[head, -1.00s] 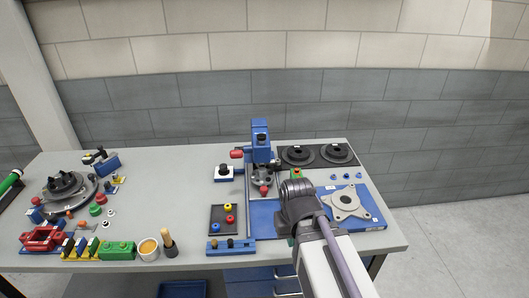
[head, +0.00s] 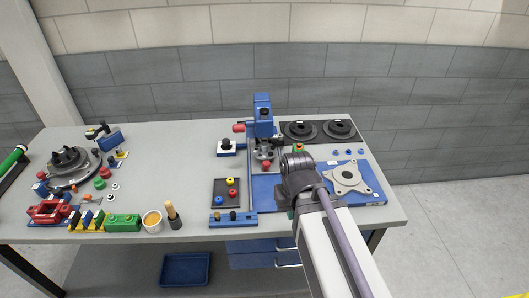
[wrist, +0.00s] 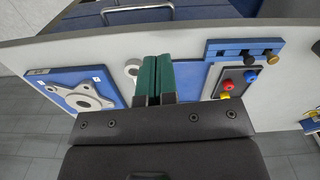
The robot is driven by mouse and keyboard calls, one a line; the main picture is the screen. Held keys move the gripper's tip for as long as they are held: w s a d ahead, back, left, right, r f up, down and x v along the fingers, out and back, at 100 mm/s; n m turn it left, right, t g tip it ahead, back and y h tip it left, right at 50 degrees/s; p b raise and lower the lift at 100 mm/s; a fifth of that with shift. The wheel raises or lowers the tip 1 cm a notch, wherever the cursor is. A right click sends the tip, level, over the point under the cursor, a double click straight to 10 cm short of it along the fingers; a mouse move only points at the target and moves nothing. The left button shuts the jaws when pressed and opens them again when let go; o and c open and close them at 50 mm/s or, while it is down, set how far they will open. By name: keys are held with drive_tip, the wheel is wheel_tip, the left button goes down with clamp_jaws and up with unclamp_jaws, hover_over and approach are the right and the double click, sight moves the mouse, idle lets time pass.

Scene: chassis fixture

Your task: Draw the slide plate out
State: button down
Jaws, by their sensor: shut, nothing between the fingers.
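A flat blue plate (head: 266,190) lies on the bench in front of the blue press-like fixture (head: 263,118); I cannot tell for certain that it is the slide plate. It also shows in the wrist view (wrist: 188,82), just right of my gripper (wrist: 156,101). My gripper's two green fingers are shut together with nothing between them, over the bench near its front edge. I cannot tell how high they are. In the head view my own wrist hides most of the fingers and part of the blue plate.
A grey lobed flange (head: 347,178) sits on a blue board at right. A dark tray (head: 226,196) with red and yellow rings lies left of the blue plate, behind a blue bar (head: 233,217). Black discs (head: 338,129) stand behind. Drawer handles (wrist: 138,12) project below the front edge.

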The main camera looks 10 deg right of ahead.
sight(266, 162)
drive_tip(key=c, duration=1.7)
unclamp_jaws()
drive_tip(key=shift+w, duration=0.2)
drive_tip(key=o, duration=0.4)
drive_tip(key=shift+m, duration=0.8)
drive_tip(key=w, duration=2)
drive_tip(key=shift+a+r+p, duration=0.25)
drive_tip(key=shift+r+p, duration=0.1)
drive_tip(key=shift+r, duration=0.05)
drive_tip(key=o, duration=0.3)
drive_tip(key=w+m, duration=0.1)
drive_tip(key=w, duration=0.5)
drive_tip(key=w+m, duration=0.2)
drive_tip(key=w, duration=0.4)
drive_tip(key=shift+w+a+f, duration=0.1)
drive_tip(key=shift+w+a, duration=0.05)
drive_tip(key=shift+a, duration=0.05)
drive_tip(key=shift+o, duration=0.9)
drive_tip(key=shift+s+m, duration=0.3)
drive_tip(key=shift+m, duration=0.6)
drive_tip(key=shift+o, duration=0.2)
drive_tip(key=shift+s, duration=0.3)
wheel_tip(266, 162, down, 11)
drive_tip(key=b, duration=1.1)
drive_tip(key=shift+w+a, duration=0.15)
drive_tip(key=shift+r, duration=0.2)
